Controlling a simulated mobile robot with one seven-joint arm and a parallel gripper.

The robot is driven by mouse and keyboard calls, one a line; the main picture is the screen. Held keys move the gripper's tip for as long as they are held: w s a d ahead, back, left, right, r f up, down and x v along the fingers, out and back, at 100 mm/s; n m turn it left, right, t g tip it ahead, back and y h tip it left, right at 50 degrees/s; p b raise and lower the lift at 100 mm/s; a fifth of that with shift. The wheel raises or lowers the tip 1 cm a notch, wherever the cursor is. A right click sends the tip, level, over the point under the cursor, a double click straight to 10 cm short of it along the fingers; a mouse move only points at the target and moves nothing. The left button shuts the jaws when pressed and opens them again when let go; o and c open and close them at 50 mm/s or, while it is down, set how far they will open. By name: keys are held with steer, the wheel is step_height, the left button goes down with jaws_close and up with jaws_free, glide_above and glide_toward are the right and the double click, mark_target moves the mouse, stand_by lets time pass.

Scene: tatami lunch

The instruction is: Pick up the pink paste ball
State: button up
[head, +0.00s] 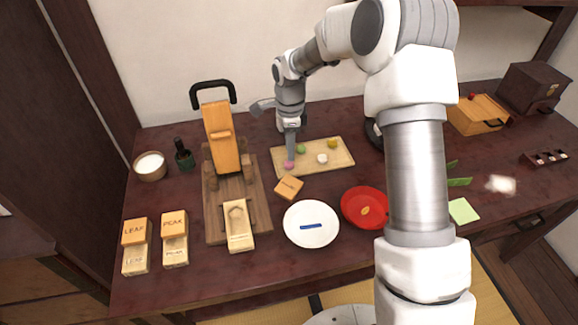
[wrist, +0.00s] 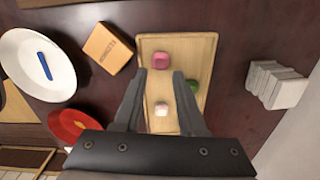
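The pink paste ball (head: 288,165) sits at the left end of a light wooden board (head: 340,160), and it also shows in the wrist view (wrist: 160,60). My gripper (head: 290,158) is over that end of the board. In the wrist view my gripper (wrist: 160,74) is open, with its two fingers apart and nothing held between the tips. The pink ball appears just beyond the fingertips, roughly centred between them. A white ball (wrist: 161,108) lies lower between the fingers, and a green ball (wrist: 193,86) is partly hidden by the right finger.
A yellow ball (head: 333,143) is also on the board. A small wooden block (head: 289,188) lies in front of the board. A white plate (head: 311,232) and red plate (head: 352,208) stand nearer. A wooden press (head: 222,140) stands to the left.

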mark_target(289, 164)
step_height(289, 164, down, 5)
steer(key=shift+a+r+b, duration=0.1)
steer(key=shift+r+b, duration=0.05)
steer(key=shift+b, duration=0.4)
jaws_close()
steer(key=shift+r, duration=0.2)
